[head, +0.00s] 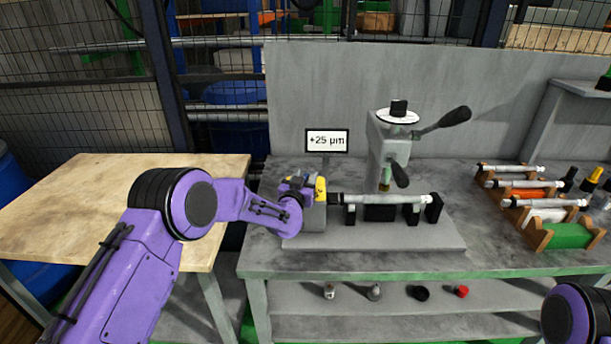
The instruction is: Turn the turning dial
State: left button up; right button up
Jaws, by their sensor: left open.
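The grinder (392,148) stands on the grey bench, with a white dial disc and black knob (398,112) on top. A black-handled lever (443,122) sticks out to the right of it. A shiny shaft (390,200) lies level across black supports below. My left gripper (309,188) is at the left end of the shaft, beside a grey block with a yellow part (320,189). It is open; its fingers are largely hidden by my wrist, so I cannot tell whether it touches the block. It is well left of and below the dial disc. My right gripper is out of view.
A small display (327,141) reads "+25 µm" behind my left gripper. A wooden table (100,205) is at the left. Small parts lie on the lower shelf (395,292). The bench's front strip is clear.

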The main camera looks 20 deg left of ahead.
pick_arm(q)
jog(key=shift+w, duration=0.1)
grip_shut()
jog(key=shift+n+y, duration=0.4)
jog(key=shift+y, duration=0.2)
jog(key=n+g+y+b, duration=0.1)
jog(key=n+y, duration=0.2)
jog(key=y, duration=0.1)
jog(key=shift+f+y, duration=0.1)
jog(key=shift+y, duration=0.2)
jog(key=shift+n+g+y+b, duration=0.6)
jog(key=shift+n+y, duration=0.4)
jog(key=shift+y, duration=0.4)
